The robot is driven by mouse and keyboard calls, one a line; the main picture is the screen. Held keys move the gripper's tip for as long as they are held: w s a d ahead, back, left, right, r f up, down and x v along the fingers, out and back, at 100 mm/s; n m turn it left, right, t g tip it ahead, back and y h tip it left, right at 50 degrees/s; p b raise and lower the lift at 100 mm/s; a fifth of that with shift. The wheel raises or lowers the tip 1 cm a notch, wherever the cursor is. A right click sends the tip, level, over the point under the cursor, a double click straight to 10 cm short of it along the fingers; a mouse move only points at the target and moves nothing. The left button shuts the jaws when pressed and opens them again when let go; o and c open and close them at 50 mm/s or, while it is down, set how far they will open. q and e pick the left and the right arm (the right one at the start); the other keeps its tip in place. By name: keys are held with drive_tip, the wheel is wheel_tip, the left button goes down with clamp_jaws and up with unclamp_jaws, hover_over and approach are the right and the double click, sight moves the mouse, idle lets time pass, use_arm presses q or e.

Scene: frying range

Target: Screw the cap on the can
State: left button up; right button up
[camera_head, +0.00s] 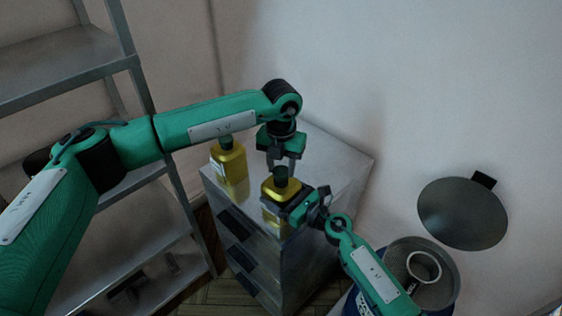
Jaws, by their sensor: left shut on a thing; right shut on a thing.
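A yellow can (277,188) stands upright on the metal cabinet near its front edge. A dark green cap (281,174) sits at the top of this can; whether it is threaded on cannot be told. My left gripper (282,166) points down from above and is shut on the cap. My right gripper (292,209) comes from the lower right and is shut on the side of the can, hiding part of its lower body.
A second yellow can (229,165) with a dark cap stands on the cabinet (335,165) to the left. A metal shelf rack (140,85) is at the left. At the lower right are a mesh-topped container (440,285) and a dark round lid (462,213) by the wall.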

use_arm(q)
drive_tip(key=shift+f, duration=0.55)
idle(0.4)
